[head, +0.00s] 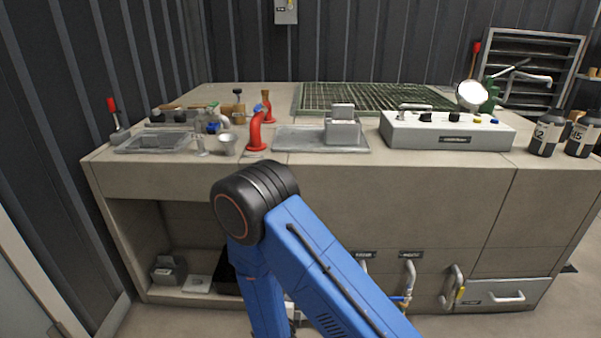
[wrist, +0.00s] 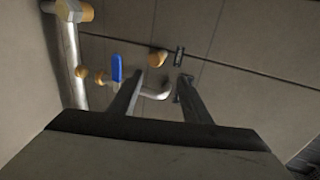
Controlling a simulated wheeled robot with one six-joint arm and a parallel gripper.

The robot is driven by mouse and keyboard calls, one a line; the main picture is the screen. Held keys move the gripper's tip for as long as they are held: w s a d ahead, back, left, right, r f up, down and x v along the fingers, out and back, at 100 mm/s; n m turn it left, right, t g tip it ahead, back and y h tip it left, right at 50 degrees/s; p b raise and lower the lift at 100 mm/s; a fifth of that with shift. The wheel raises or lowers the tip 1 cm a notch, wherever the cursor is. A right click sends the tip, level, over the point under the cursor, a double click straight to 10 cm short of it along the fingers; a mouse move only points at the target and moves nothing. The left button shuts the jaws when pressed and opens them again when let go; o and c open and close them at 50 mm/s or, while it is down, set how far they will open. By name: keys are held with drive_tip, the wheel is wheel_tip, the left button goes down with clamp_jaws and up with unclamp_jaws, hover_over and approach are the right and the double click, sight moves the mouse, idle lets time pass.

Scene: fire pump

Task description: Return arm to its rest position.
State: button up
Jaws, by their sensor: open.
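My arm (head: 335,275), blue with a black elbow joint (head: 252,200), is bent in front of the counter in the head view. My gripper does not show clearly there. In the wrist view my gripper (wrist: 160,80) is open, with two dark fingers spread apart. Nothing is seen held between them. A bent silver pipe (wrist: 156,94) shows between and beyond the fingers. A blue valve lever (wrist: 116,68) is just left of the left finger. I cannot tell whether a finger touches the pipe.
The counter front (head: 400,200) is close beyond my arm. Low on it are pipe handles (head: 409,272) and a drawer (head: 495,293). On top stand a red elbow pipe (head: 256,130), a metal tray (head: 290,140) and a control box (head: 445,132). An open shelf is at lower left.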

drive_tip(key=d+r+n+g+y, duration=0.25)
drive_tip(key=d+r+n, duration=0.3)
drive_tip(key=r, duration=0.75)
drive_tip(key=d+r+n+g+y, duration=0.2)
drive_tip(key=d+r+n+g, duration=0.3)
drive_tip(key=r, duration=0.9)
drive_tip(key=s+d+r+n+g+h, duration=0.1)
drive_tip(key=s+d+r+n, duration=0.3)
drive_tip(key=s+d, duration=0.7)
drive_tip(key=s+d+r+n+g+h, duration=0.1)
drive_tip(key=s+d+r+n, duration=0.3)
drive_tip(key=s, duration=1.4)
drive_tip(key=d+r+h, duration=0.1)
drive_tip(key=d+r, duration=0.2)
drive_tip(key=d, duration=0.4)
drive_tip(key=shift+r, duration=0.4)
drive_tip(key=shift+s+g, duration=0.1)
drive_tip(key=shift+g, duration=0.15)
